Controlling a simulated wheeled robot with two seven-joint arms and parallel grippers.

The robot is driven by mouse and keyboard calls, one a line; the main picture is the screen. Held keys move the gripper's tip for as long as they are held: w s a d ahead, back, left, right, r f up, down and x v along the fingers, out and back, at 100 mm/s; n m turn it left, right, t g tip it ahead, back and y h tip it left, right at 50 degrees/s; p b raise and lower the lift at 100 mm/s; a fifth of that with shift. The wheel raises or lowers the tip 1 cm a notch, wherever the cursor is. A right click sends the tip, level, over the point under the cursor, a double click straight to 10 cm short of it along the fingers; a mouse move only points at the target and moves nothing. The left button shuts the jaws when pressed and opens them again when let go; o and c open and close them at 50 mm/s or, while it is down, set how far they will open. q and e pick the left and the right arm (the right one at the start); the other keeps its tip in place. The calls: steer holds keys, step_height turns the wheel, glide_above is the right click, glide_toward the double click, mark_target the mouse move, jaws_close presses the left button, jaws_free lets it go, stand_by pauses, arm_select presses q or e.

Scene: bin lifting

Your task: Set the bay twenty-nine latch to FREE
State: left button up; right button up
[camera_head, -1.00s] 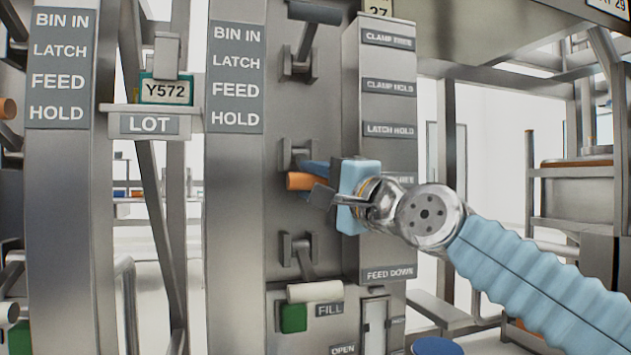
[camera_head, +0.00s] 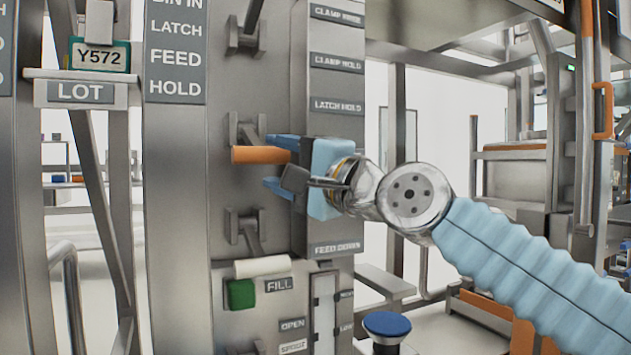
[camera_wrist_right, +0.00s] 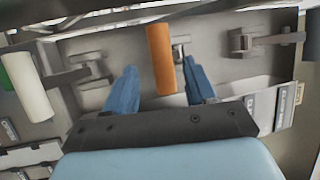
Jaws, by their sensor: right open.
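The latch lever has an orange handle (camera_head: 261,155) on a grey pivot bracket on the steel panel, at the height of the LATCH labels. My right gripper (camera_head: 280,165) is open beside it, with one blue finger above the handle and one below. In the right wrist view the orange handle (camera_wrist_right: 160,58) lies between the two spread blue fingers of the right gripper (camera_wrist_right: 160,88), with a gap on both sides. My left gripper is not in view.
A lever (camera_head: 246,30) sits above and a white-handled lever (camera_head: 263,266) below, near a green block (camera_head: 240,294) and the FILL label (camera_head: 279,285). A LOT shelf (camera_head: 80,92) with a Y572 tag stands left.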

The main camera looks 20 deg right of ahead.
steer(key=v, duration=0.9)
steer(key=shift+b, duration=0.3)
